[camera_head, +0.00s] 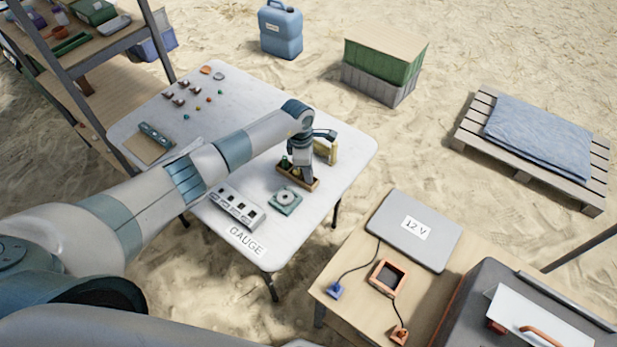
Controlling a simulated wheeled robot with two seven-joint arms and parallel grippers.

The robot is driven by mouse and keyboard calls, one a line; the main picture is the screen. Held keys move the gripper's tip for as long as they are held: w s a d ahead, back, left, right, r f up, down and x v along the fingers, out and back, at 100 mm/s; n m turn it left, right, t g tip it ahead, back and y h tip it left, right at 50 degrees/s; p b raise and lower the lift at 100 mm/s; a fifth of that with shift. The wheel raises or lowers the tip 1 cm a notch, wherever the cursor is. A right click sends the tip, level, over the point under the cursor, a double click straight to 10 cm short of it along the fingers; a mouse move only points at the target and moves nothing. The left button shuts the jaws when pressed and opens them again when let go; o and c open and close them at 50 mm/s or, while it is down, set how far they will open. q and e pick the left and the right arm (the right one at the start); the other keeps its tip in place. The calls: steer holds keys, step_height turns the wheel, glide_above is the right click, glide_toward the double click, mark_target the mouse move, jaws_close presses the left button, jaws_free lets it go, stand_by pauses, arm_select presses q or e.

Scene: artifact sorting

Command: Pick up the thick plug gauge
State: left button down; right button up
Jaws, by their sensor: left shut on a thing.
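My left gripper (302,172) reaches across the white table and points down into a small wooden holder (312,186) near the table's right side. It is shut on a plug gauge, which the fingers mostly hide, so its thickness is not clear. Another piece with a green top (284,161) stands in the holder just left of the fingers. My right gripper is out of view.
A yellowish block (327,152) stands right behind the gripper. A green plate with a round part (285,200) and a grey slotted block (237,206) lie in front. Several small pieces lie at the back left.

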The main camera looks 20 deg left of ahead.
arm_select(q)
steer(key=shift+r, duration=0.1)
steer(key=shift+w+r+b, duration=0.1)
steer(key=shift+r+b, duration=0.5)
steer(key=shift+r, duration=0.15)
step_height(320, 180, up, 2)
steer(key=shift+r+b, duration=0.15)
steer(key=shift+b, duration=0.6)
steer(key=s+d+r+b, duration=0.4)
steer(key=d+r, duration=0.3)
steer(key=d, duration=0.3)
steer(key=shift+s+d, duration=0.3)
steer(key=shift+d, duration=0.1)
